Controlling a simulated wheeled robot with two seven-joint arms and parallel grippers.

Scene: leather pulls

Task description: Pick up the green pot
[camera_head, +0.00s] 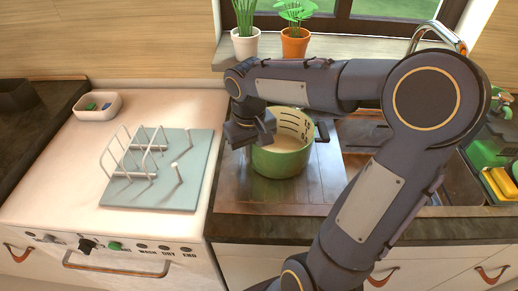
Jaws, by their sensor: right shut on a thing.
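The green pot (283,160) is on or just above the metal draining surface left of the sink; I cannot tell if it touches. It looks upright, with slots visible inside its pale far wall and a dark handle at its right side. My right gripper (258,132) is at the pot's left rim and is shut on it. My right arm reaches over the pot from the right and hides part of its far rim. My left gripper is not in view.
A dish rack (150,165) on a blue-grey mat stands on the white counter to the left. A small white dish (97,106) lies behind it. Two potted plants stand on the windowsill. The sink, faucet (440,38) and yellow items (499,183) are at the right.

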